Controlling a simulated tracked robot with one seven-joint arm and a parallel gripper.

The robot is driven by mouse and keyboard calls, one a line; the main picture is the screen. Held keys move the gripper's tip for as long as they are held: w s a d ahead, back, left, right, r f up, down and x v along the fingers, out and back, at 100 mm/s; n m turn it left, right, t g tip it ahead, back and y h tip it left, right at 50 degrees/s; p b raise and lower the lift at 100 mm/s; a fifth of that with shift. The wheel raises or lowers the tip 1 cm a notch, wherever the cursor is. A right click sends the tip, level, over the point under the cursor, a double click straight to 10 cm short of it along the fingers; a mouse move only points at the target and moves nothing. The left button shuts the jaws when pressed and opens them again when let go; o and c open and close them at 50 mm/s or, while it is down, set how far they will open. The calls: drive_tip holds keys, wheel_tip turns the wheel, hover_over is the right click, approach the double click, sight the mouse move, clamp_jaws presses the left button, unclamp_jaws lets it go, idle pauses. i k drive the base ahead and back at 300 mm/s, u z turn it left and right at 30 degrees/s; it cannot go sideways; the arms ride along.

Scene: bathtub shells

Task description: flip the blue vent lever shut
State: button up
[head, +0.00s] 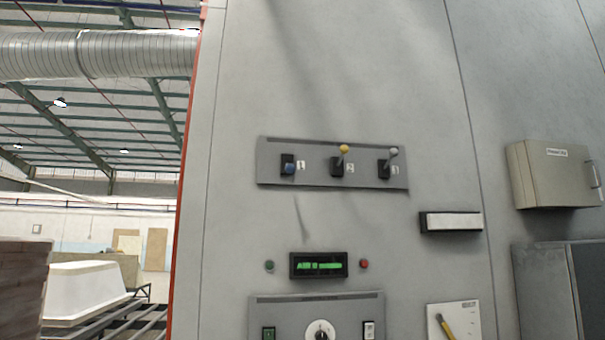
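The blue vent lever (289,169) is the leftmost of three levers on a grey panel (318,172) on the machine wall. Its blue knob sits low in its black slot, unlike the other two. The yellow-knobbed lever (343,150) in the middle and the grey-knobbed lever (393,152) at the right both point up. Small labels stand beside the levers, too small to read surely. My gripper is not in the head view.
Below the panel are a green-lit display (319,265), a green button (269,265), a red button (364,265) and a dial (320,331). A beige box (550,175) juts out at right. A white tub shell (85,290) sits at lower left.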

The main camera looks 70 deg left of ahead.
sight(290, 168)
drive_tip(key=z, duration=0.2)
drive_tip(key=i, duration=0.15)
drive_tip(key=u, duration=2.8)
drive_tip(key=k, duration=0.85)
drive_tip(key=u, duration=0.2)
drive_tip(key=i, duration=0.85)
drive_tip(key=z, duration=0.1)
